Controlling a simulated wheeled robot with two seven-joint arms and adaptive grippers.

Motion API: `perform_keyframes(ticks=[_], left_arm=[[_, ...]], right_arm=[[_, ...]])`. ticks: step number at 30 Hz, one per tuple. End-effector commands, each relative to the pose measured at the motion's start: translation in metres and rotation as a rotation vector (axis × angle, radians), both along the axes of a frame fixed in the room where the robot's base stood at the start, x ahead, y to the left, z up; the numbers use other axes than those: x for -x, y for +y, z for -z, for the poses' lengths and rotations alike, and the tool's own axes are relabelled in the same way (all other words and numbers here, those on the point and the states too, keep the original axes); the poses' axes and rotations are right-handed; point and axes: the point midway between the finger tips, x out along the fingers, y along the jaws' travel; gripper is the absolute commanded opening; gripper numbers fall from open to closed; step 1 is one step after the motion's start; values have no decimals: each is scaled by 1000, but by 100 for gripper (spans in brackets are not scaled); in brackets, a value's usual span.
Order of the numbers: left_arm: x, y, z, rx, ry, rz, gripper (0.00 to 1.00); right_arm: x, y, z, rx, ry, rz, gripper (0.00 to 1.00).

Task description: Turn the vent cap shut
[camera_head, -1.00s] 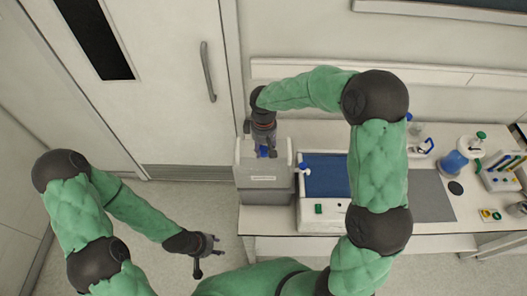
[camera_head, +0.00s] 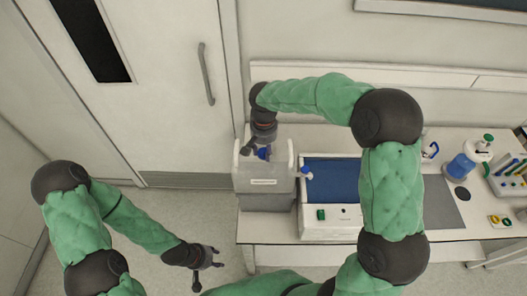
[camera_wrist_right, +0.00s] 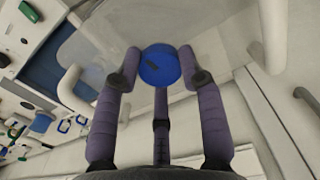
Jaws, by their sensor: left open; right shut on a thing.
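The blue vent cap (camera_head: 263,153) is on top of a grey-white box-shaped unit (camera_head: 263,185) at the left end of the bench. In the right wrist view the round cap (camera_wrist_right: 159,66), with a dark mark on its top, sits between my gripper's fingers. My right gripper (camera_head: 262,148) reaches down from above and is shut on the cap; the fingers also show around it in the right wrist view (camera_wrist_right: 160,80). The cap's lower part is hidden. My left gripper (camera_head: 208,262) is open and empty, low over the floor left of the bench.
A blue-filled bottle (camera_head: 460,166) and a rack (camera_head: 508,175) stand farther right. A door (camera_head: 150,90) is behind on the left. Upright handles flank the cap.

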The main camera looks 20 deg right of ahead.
Motion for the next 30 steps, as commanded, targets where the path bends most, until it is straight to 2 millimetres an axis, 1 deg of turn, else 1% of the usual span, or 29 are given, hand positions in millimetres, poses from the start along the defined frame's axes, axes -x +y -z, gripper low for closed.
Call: perform_keyframes(ticks=[4, 10, 26, 27, 28, 29, 30], left_arm=[[0, 0, 4, 0, 0, 0, 44], [0, 0, 6, 0, 0, 0, 44], [0, 0, 6, 0, 0, 0, 44], [0, 0, 6, 0, 0, 0, 44], [0, 0, 6, 0, 0, 0, 44], [0, 0, 6, 0, 0, 0, 44], [0, 0, 6, 0, 0, 0, 44]], right_arm=[[1, 0, 2, 1, 1, 73, 7], [1, 0, 1, 1, 3, 131, 7], [1, 0, 1, 1, 3, 151, 7], [1, 0, 1, 1, 3, 151, 51], [1, 0, 1, 1, 3, 151, 60], [1, 0, 1, 1, 3, 151, 64], [1, 0, 1, 1, 3, 151, 64]])
